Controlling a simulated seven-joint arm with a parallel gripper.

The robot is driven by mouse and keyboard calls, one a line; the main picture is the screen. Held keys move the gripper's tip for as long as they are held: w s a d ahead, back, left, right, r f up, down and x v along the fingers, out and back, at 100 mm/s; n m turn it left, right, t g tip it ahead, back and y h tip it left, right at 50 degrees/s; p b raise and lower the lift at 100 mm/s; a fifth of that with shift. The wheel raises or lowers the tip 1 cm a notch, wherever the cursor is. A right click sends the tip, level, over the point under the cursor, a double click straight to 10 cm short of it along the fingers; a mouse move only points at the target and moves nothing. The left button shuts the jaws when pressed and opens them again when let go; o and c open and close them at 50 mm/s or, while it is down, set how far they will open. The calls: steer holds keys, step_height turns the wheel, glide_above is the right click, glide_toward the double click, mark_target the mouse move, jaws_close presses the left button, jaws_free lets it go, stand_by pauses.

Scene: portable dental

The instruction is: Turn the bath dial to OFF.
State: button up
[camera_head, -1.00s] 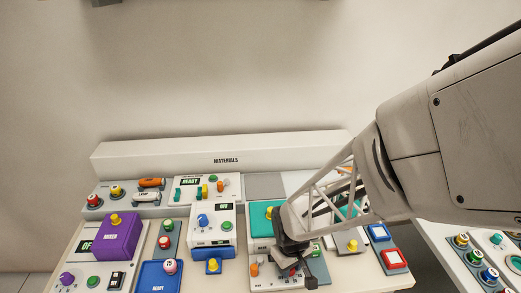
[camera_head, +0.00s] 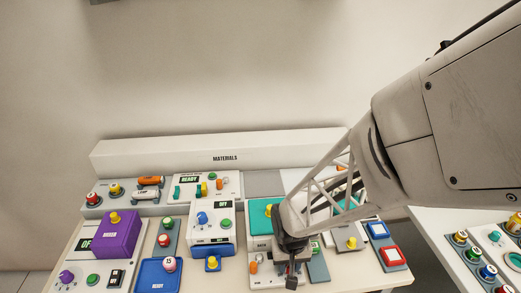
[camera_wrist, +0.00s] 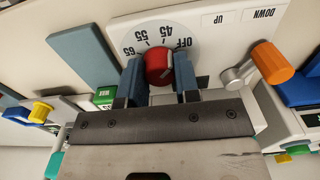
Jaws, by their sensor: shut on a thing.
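The red bath dial (camera_wrist: 158,66) sits on a white face panel (camera_wrist: 203,62) with a printed scale reading 65, 55, 45 and OFF. My gripper (camera_wrist: 159,85) is shut on the dial in the wrist view, one blue-grey finger on each side of it. A pale grey mark on the dial's right part appears to face the 45 to OFF side; its exact setting is hard to read. In the head view my gripper (camera_head: 291,273) is over the white bath unit (camera_head: 262,284) and hides the dial.
An orange-knobbed lever (camera_wrist: 272,62) by the UP and DOWN labels stands close to the right finger. A green-topped block (camera_wrist: 104,96) is close left. Other devices crowd the bench, including a purple box (camera_head: 118,235) and a blue tray (camera_head: 160,276).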

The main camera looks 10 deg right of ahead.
steer(key=shift+m, duration=1.5)
steer(key=o, duration=0.9)
steer(key=shift+r, duration=3.95)
